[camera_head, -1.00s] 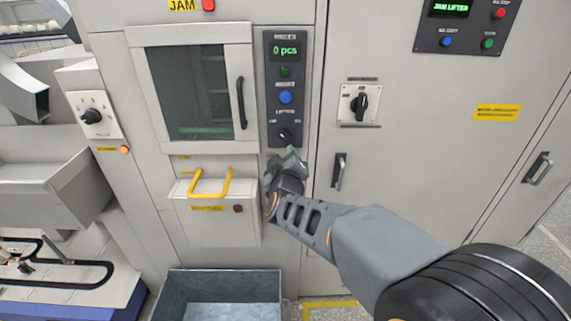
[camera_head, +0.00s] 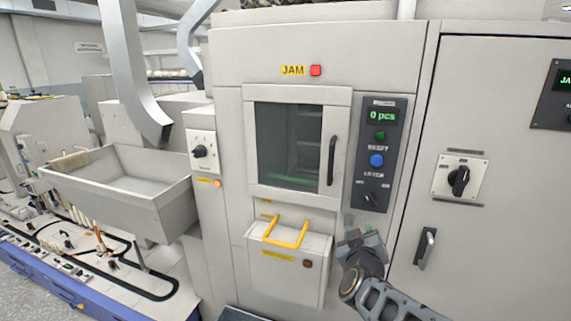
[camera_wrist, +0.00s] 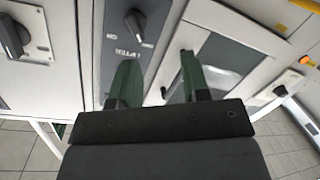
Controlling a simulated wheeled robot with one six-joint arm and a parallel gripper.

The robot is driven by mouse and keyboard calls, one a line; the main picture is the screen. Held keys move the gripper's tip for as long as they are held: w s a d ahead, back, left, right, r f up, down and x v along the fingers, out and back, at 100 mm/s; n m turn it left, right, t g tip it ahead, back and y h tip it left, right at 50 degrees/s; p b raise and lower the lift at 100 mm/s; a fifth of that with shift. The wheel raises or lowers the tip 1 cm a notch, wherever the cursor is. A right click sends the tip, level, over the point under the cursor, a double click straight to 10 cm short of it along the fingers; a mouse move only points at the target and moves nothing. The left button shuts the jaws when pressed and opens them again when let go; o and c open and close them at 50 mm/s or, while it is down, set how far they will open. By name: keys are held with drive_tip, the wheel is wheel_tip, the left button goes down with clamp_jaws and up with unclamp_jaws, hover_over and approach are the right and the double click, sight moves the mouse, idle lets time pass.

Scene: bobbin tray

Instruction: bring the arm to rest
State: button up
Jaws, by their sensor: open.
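My gripper (camera_head: 358,238) is in front of the machine, just below the dark control panel (camera_head: 367,198) and right of the yellow-handled box. In the wrist view my gripper (camera_wrist: 160,85) shows two green fingers spread apart with nothing between them. The panel's black rotary knob (camera_wrist: 135,24) lies beyond the fingertips; it also shows in the head view (camera_head: 371,199). I see no contact between the fingers and the knob. The rest of my arm runs out of the head view at the bottom.
A windowed door (camera_head: 291,142) with a black handle is left of the panel. The yellow handle (camera_head: 287,233) sticks out below it. A cabinet handle (camera_head: 425,248) and a rotary switch (camera_head: 459,180) are at right. A metal trough (camera_head: 125,185) is at left. The panel display reads 0 pcs.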

drive_tip(key=s+a+f+m+g+y, duration=0.1)
drive_tip(key=s+a+f+g+y, duration=0.55)
drive_tip(key=f, duration=0.25)
drive_tip(key=s+d+m+g+h, duration=0.1)
drive_tip(key=s+g, duration=0.4)
drive_tip(key=s, duration=0.4)
drive_tip(key=shift+s+d+m+h, duration=0.25)
drive_tip(key=shift+d+m+h, duration=0.05)
drive_tip(key=shift+m+h, duration=0.1)
drive_tip(key=shift+g, duration=0.25)
